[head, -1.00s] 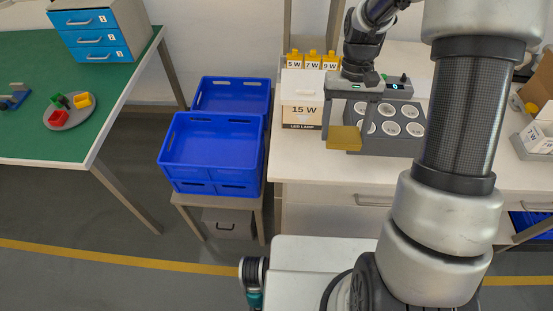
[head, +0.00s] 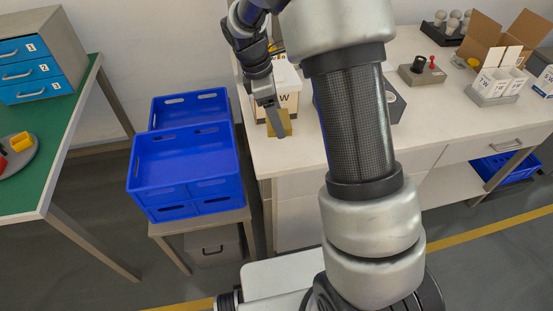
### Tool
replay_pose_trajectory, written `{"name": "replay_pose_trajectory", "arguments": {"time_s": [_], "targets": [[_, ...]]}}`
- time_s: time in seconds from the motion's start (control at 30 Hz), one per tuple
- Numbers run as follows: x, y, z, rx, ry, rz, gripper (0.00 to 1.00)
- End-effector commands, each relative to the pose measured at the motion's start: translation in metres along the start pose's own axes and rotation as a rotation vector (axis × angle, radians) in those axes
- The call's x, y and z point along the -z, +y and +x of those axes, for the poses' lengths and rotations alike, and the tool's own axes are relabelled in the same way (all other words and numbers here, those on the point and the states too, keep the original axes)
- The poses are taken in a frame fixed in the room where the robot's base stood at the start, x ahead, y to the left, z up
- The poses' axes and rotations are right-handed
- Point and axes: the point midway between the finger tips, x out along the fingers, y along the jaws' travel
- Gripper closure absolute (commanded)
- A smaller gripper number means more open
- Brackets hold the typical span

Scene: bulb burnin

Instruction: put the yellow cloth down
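The yellow cloth (head: 287,121) is a small, folded-looking mustard block at the left end of the white bench, in front of the 15 W lamp box. My gripper (head: 278,120) points down over it, seen nearly edge-on. One finger crosses in front of the cloth, and the other finger is hidden. I cannot tell whether the fingers pinch the cloth or stand apart, or whether the cloth rests on the bench top or hangs just above it.
The lamp box (head: 288,101) stands close behind the cloth. Blue crates (head: 185,165) sit on a low stand to the left. My arm hides much of the bench's middle. Bare bench top (head: 430,120) lies to the right, with a grey switch unit (head: 421,72) and white cartons (head: 497,83) further back.

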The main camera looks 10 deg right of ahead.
Motion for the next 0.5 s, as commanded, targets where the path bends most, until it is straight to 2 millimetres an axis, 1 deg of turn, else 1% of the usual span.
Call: {"name": "replay_pose_trajectory", "arguments": {"time_s": [0.03, 0.13, 0.33, 0.4, 0.5], "targets": [[0.002, 0.003, 0.004, -0.014, 0.0, -0.047, 0.53], [0.006, 0.005, 0.013, -0.027, 0.0, -0.105, 0.53], [0.016, 0.005, 0.048, -0.027, 0.0, -0.114, 0.53], [0.018, 0.005, 0.056, -0.027, 0.0, -0.113, 0.53], [0.02, 0.005, 0.062, -0.029, 0.001, -0.112, 0.53]]}}
